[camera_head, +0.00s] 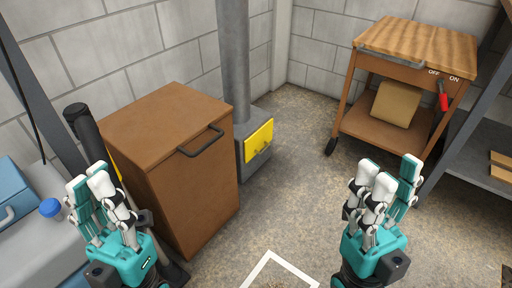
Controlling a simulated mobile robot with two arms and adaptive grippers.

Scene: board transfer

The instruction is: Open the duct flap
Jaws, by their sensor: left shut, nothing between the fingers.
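The yellow duct flap (258,141) is on the front of a grey box at the foot of a grey vertical duct (234,60). It looks closed, and a small handle shows near its lower middle. My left gripper (89,182) is shut and empty, at the lower left, in front of the brown cabinet and well apart from the flap. My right gripper (391,175) is open and empty, at the lower right, over the floor and apart from the flap. Neither gripper touches the flap.
A brown cabinet (185,180) with a dark handle stands left of the duct. A wooden cart (415,45) with an OFF/ON red lever (443,98) stands at the back right. A grey shelf (480,150) is at the right edge. The floor (285,190) before the flap is clear.

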